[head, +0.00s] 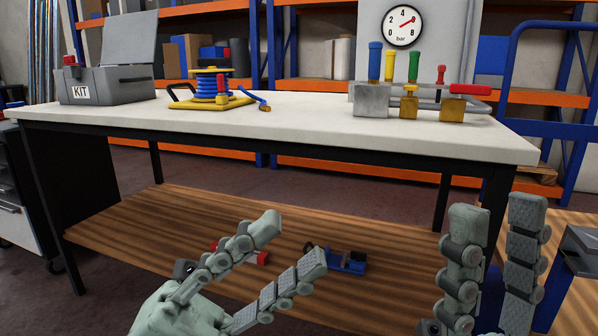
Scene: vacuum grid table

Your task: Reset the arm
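My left gripper (290,246) is at the bottom centre-left of the head view. Its two grey-green segmented fingers point up and right and stand apart, with nothing between the tips. My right gripper (498,212) is at the lower right. Its two fingers point straight up and are apart, with nothing between them. Both grippers show in front of the white-topped table (300,124) and appear clear of it. The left fingers cover part of the wooden lower shelf (150,225). The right gripper's base is cut off by the frame's bottom edge.
On the table are a grey KIT box (110,84) with open lid, a blue hose reel (207,86) on a yellow base, and a metal valve block (371,99) under a pressure gauge (402,26). A blue tool (346,263) lies on the shelf. A blue trolley frame (550,128) stands right.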

